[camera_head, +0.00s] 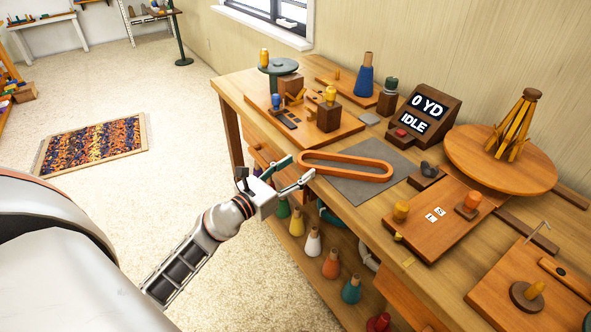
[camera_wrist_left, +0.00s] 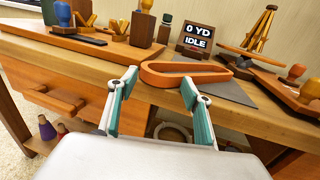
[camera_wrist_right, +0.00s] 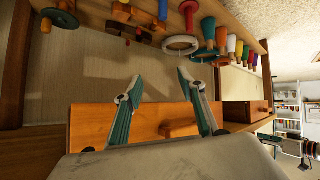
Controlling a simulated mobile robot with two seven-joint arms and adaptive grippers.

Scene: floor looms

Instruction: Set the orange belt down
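The orange belt (camera_head: 347,166) is a long closed loop, lying at the grey mat (camera_head: 372,184) on the workbench, its left end over bare wood near the front edge. It also shows in the left wrist view (camera_wrist_left: 190,78). My left gripper (camera_head: 302,166) is at the belt's left end, its fingers spread apart. In the left wrist view the gripper (camera_wrist_left: 160,80) has the belt end just beyond and between its fingertips; contact cannot be told. My right gripper (camera_wrist_right: 161,80) is open and empty, facing the bench front; it is outside the head view.
A display reading "0 YD IDLE" (camera_head: 424,113) stands behind the mat. A round turntable (camera_head: 500,160) and wooden boards with pegs (camera_head: 436,228) sit to the right. A block board (camera_head: 305,125) lies behind the belt. Colored cones (camera_head: 313,241) stand on the lower shelf.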

